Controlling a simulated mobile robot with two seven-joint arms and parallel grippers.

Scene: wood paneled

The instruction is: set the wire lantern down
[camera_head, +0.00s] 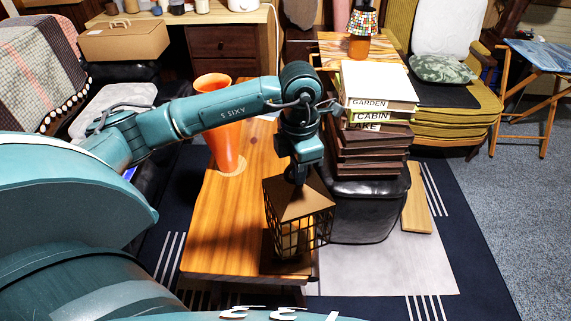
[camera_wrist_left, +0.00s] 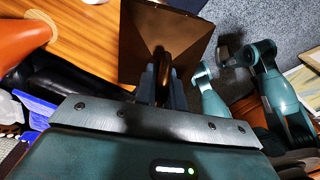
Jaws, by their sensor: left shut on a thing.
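The wire lantern (camera_head: 299,212) has a brown pyramid roof, dark wire sides and a pale candle-like core. It hangs upright at the near right corner of the wooden table (camera_head: 215,230). My left gripper (camera_head: 296,174) is above it, shut on its top. In the left wrist view the lantern's roof (camera_wrist_left: 190,35) spreads beyond the fingers (camera_wrist_left: 163,88), which close around its top piece. I cannot tell whether its base touches the tabletop.
An orange vase (camera_head: 222,130) stands on the table's far part. Right of the lantern, a black ottoman (camera_head: 362,215) bears a stack of brown boxes and books (camera_head: 375,115). The table's left and middle top is bare. A small board (camera_head: 417,200) lies beside the ottoman.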

